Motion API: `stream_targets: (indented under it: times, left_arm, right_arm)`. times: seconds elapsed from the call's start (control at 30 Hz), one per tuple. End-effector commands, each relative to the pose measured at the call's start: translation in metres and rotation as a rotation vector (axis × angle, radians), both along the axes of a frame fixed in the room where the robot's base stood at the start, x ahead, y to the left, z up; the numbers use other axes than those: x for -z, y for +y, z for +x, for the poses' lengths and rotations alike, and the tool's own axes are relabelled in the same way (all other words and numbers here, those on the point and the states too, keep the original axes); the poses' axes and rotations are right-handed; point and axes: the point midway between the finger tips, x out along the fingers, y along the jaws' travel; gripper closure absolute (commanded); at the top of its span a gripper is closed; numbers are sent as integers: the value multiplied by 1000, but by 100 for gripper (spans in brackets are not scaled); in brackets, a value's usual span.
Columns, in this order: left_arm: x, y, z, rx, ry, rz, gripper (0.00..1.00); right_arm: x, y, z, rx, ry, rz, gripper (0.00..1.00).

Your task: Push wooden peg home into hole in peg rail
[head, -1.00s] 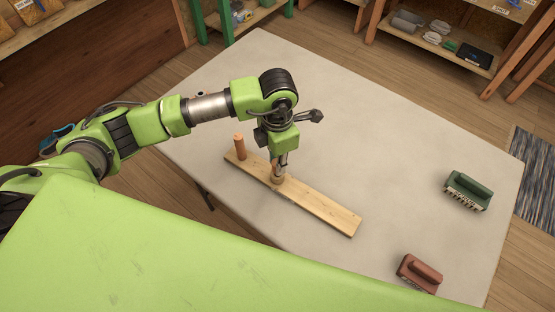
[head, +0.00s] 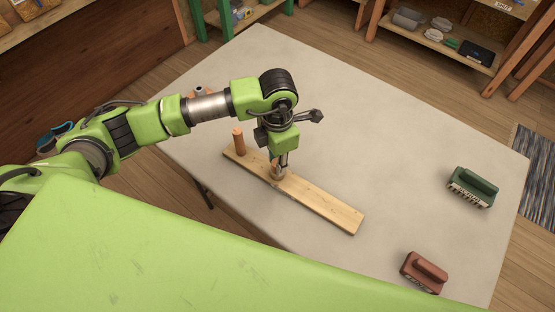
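A light wooden peg rail (head: 318,204) lies flat on the table, running from upper left to lower right. A reddish-brown wooden peg (head: 238,142) stands upright near its left end. My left gripper (head: 280,166) points down over the middle of the rail, with its fingertips at a short, pale wooden peg (head: 278,176). The fingers hide much of this peg, so I cannot tell how deep it sits or whether they grip it. My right gripper is not in view.
The pale table (head: 400,130) is mostly bare. A green brush (head: 473,187) lies at its right and a red-brown brush (head: 424,272) at its lower right. Shelves (head: 430,38) stand beyond the far edge. My green body covers the lower left.

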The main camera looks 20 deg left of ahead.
Motion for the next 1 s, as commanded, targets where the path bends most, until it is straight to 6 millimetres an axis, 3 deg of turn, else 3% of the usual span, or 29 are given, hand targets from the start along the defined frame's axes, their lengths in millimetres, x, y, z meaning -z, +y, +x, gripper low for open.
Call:
stream_targets:
  times: [0.47, 1.0]
  left_arm:
    - [-7, 0, 1, 0, -2, -1, 61]
    - [-106, 0, 1, 0, -4, -1, 61]
  right_arm:
    - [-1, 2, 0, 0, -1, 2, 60]
    - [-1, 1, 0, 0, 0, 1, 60]
